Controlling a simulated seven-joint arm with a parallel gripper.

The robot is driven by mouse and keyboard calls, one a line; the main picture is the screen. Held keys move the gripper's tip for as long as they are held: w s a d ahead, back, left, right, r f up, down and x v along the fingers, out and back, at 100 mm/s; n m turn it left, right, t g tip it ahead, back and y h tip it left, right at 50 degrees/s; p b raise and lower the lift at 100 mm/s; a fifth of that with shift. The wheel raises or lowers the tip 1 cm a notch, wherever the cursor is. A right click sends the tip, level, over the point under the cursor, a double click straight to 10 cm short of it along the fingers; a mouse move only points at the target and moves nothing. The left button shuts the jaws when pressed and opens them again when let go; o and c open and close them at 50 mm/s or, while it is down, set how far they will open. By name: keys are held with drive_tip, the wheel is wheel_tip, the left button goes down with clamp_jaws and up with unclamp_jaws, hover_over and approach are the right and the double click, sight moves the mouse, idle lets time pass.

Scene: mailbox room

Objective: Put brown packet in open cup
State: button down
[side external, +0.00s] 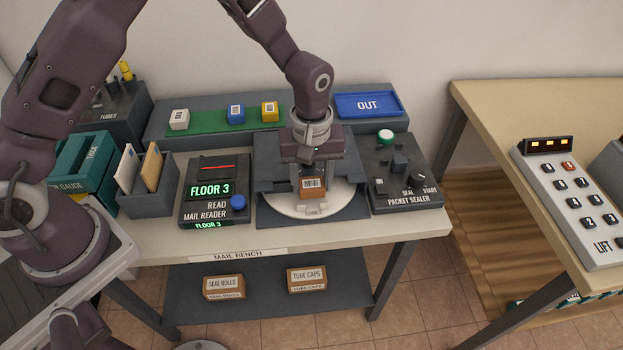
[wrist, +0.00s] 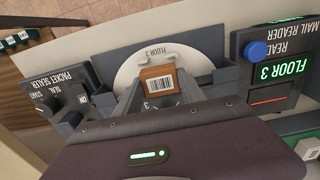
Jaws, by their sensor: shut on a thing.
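The brown packet (side external: 313,191) is a small brown block with a white barcode label. My gripper (side external: 312,178) points down and is shut on it. The packet is over the white round disc (side external: 345,200) in the dark housing. A pale raised holder (side external: 311,210), which looks like the open cup, sits at the disc's front edge, just below the packet in the side view. I cannot tell whether they touch. In the wrist view the packet (wrist: 158,80) is between my fingers, in front of the disc (wrist: 190,62) marked FLOOR 3; the cup is mostly hidden there.
The mail reader (side external: 214,190) showing FLOOR 3 stands left of the housing, and the packet sealer (side external: 405,190) stands close on the right. Behind are a green strip (side external: 210,122) with small blocks and a blue OUT tray (side external: 369,105). The bench front edge is close.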

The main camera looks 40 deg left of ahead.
drive_tip(key=shift+f, duration=0.35)
drive_tip(key=shift+f, duration=1.15)
drive_tip(key=c, duration=0.6)
unclamp_jaws()
drive_tip(key=shift+o, duration=1.1)
